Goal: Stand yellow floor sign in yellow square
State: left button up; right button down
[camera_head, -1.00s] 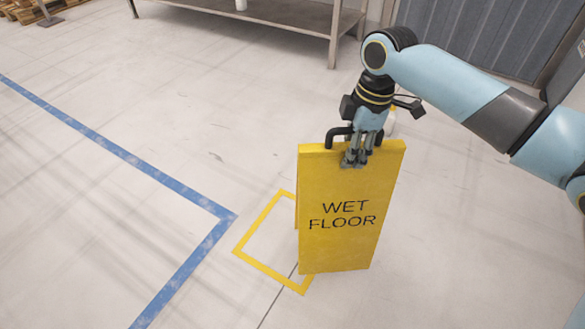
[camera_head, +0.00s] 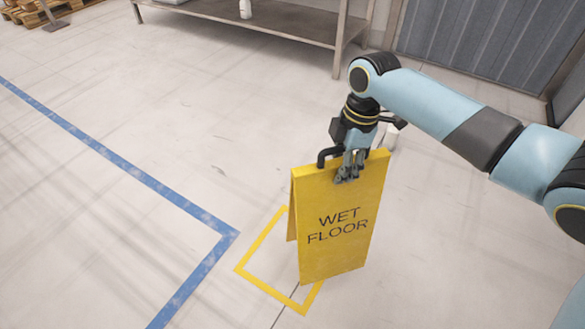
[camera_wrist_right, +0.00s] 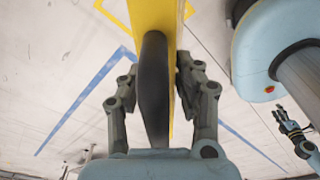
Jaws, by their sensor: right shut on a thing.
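The yellow floor sign (camera_head: 345,225), marked "WET FLOOR", hangs upright from my right gripper (camera_head: 350,172). The gripper is shut on its top edge by the black handle (camera_head: 328,157). The sign also shows in the right wrist view (camera_wrist_right: 152,14), between the fingers of my right gripper (camera_wrist_right: 160,88). The yellow square (camera_head: 252,249) is taped on the floor. In the head view the sign covers the square's right part; whether its lower edge touches the floor I cannot tell. My left gripper (camera_wrist_right: 292,130) seems to show small at the right of the wrist view, its fingers too small to judge.
A blue floor line (camera_head: 130,170) with a corner runs left of the square. A metal table (camera_head: 280,30) with a white bottle (camera_head: 245,8) stands at the back. A white object (camera_head: 391,137) is behind my right wrist. Floor around the square is clear.

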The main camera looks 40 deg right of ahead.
jog(key=shift+w+a+m, duration=0.2)
jog(key=shift+a+m, duration=0.05)
jog(key=shift+m, duration=0.05)
jog(key=w+a+f+b, duration=0.1)
jog(key=w+f+b, duration=0.1)
jog(key=w, duration=0.1)
jog(key=shift+w+a+f, duration=0.1)
jog(key=shift+a+f, duration=0.3)
pick_arm(q)
jog(key=w+d+r+b, duration=0.1)
jog(key=w+b, duration=0.5)
jog(key=w, duration=0.6)
jog(key=shift+d+r, duration=0.3)
jog(key=shift+r, duration=0.3)
pick_arm(e)
jog(key=w+a+f, duration=0.3)
jog(key=w+f, duration=0.3)
jog(key=f, duration=0.2)
jog(key=shift+w+a, duration=0.2)
jog(key=shift+w, duration=0.1)
jog(key=shift+f, duration=0.1)
jog(key=c, duration=0.9)
grip_release()
jog(key=shift+f, duration=0.1)
pick_arm(q)
jog(key=shift+w, duration=0.15)
